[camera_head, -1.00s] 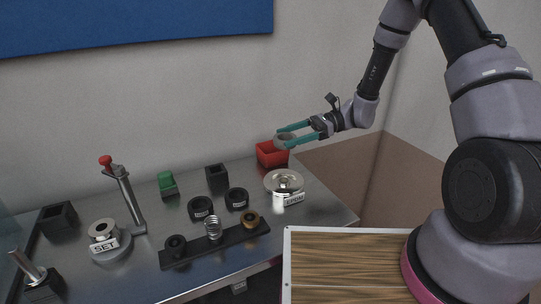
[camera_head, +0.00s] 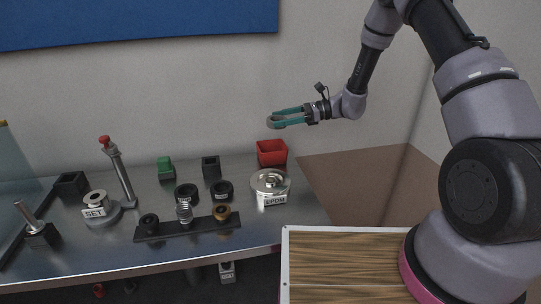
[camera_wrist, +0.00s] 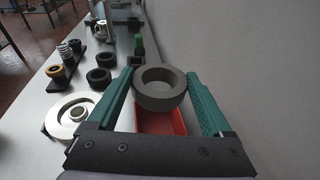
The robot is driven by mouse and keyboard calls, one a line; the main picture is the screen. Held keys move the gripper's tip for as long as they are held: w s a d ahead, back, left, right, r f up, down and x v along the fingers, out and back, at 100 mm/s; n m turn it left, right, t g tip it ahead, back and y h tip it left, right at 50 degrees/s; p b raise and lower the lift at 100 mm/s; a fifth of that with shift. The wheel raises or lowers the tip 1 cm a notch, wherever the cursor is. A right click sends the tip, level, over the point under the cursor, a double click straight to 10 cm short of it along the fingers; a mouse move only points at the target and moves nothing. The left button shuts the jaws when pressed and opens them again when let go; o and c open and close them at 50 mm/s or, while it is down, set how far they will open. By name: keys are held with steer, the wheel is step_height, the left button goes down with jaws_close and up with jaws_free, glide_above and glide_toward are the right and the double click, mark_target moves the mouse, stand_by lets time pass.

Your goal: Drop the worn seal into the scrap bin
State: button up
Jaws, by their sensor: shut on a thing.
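My gripper (camera_head: 274,118) is shut on a grey ring, the worn seal (camera_wrist: 160,88), which sits between the two green fingertips in the wrist view. In the head view the seal (camera_head: 272,122) shows small at the fingertips, held in the air above the bench. The red scrap bin (camera_head: 271,153) stands at the back right of the bench, below the gripper. In the wrist view the bin (camera_wrist: 162,122) shows behind and below the seal, partly hidden by it. The inside floor of the bin is mostly hidden.
A round metal dish labelled EPDM (camera_head: 270,182) stands just in front of the bin. A dark rack (camera_head: 188,227) holds several small parts. The wall is close behind.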

steer(key=shift+f, duration=1.65)
steer(key=o, duration=1.1)
steer(key=v, duration=1)
steer(key=shift+d+r, duration=0.1)
steer(key=shift+d, duration=0.3)
steer(key=shift+r, duration=0.1)
steer(key=s+d+r+n+h, duration=0.2)
steer(key=s+r+n+h, duration=0.15)
steer(key=s+r, duration=0.4)
steer(key=s+d+r+n+h, duration=0.2)
steer(key=s+r+n+h, duration=0.15)
steer(key=r, duration=0.65)
steer(key=s+d+r+n+t+h, duration=0.2)
steer(key=s+d+r+t, duration=0.1)
steer(key=s, duration=0.2)
steer(key=s+d+r+n+t+h, duration=0.2)
steer(key=s+d+r, duration=0.2)
steer(key=s, duration=0.2)
steer(key=s+d+r+n+t+h, duration=0.1)
steer(key=s+d+r+t+h, duration=0.1)
steer(key=s, duration=0.4)
steer(key=shift+d+r+n+t+h, duration=0.2)
steer(key=shift+d+r+t, duration=0.25)
steer(key=shift+r, duration=0.2)
steer(key=shift+d+r+n+t+h, duration=0.2)
steer(key=shift+d+r+t, duration=0.15)
steer(key=shift+d+r, duration=0.2)
